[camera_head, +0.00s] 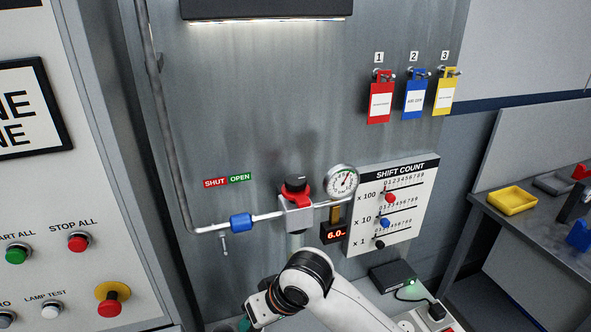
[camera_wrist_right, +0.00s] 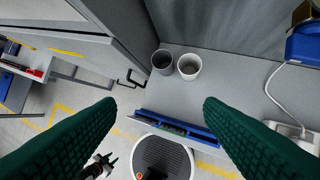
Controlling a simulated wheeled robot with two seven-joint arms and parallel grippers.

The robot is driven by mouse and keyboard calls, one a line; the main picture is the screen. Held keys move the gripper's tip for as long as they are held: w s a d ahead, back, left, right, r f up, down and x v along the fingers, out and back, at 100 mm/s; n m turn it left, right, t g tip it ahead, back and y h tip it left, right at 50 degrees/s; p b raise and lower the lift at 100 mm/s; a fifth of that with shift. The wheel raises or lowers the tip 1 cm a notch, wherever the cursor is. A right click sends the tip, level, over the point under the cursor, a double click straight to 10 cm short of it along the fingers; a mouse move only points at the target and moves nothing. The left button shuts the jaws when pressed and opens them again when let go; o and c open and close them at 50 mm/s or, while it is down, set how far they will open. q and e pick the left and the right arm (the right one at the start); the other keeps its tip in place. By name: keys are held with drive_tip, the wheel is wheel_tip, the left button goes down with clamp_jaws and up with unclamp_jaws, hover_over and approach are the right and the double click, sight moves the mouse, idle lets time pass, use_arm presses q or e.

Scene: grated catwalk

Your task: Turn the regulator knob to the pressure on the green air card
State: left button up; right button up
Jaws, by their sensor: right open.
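The regulator knob (camera_head: 296,185), black with a red collar, sits on a grey valve body on the pipe. A round pressure gauge (camera_head: 341,180) is to its right; I cannot read its scale surely. No green card shows; the hanging cards are red (camera_head: 380,100), blue (camera_head: 415,98) and yellow (camera_head: 446,95). My right arm reaches up below the valve in the head view. My right gripper (camera_wrist_right: 160,105) shows two green fingers wide apart, empty, above the floor and bench. My left gripper is out of view.
A blue-handled valve (camera_head: 241,222) is on the pipe at left. A shift count board (camera_head: 391,209) hangs close to the gauge's right. Push buttons (camera_head: 78,241) fill the left panel. Two cups, grey (camera_wrist_right: 162,62) and white (camera_wrist_right: 189,67), stand on the bench in the wrist view.

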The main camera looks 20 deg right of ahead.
drive_tip(key=w+r+h, duration=0.2)
drive_tip(key=w+r, duration=0.5)
drive_tip(key=r, duration=0.2)
drive_tip(key=m+h, duration=0.3)
drive_tip(key=m, duration=0.4)
approach(296, 179)
drive_tip(key=p+x, duration=0.4)
drive_tip(key=x, duration=0.2)
drive_tip(key=shift+f, duration=0.35)
drive_tip(key=shift+w+f, duration=0.3)
drive_tip(key=shift+f, duration=0.4)
drive_tip(key=c, duration=1)
drive_tip(key=shift+o, duration=0.2)
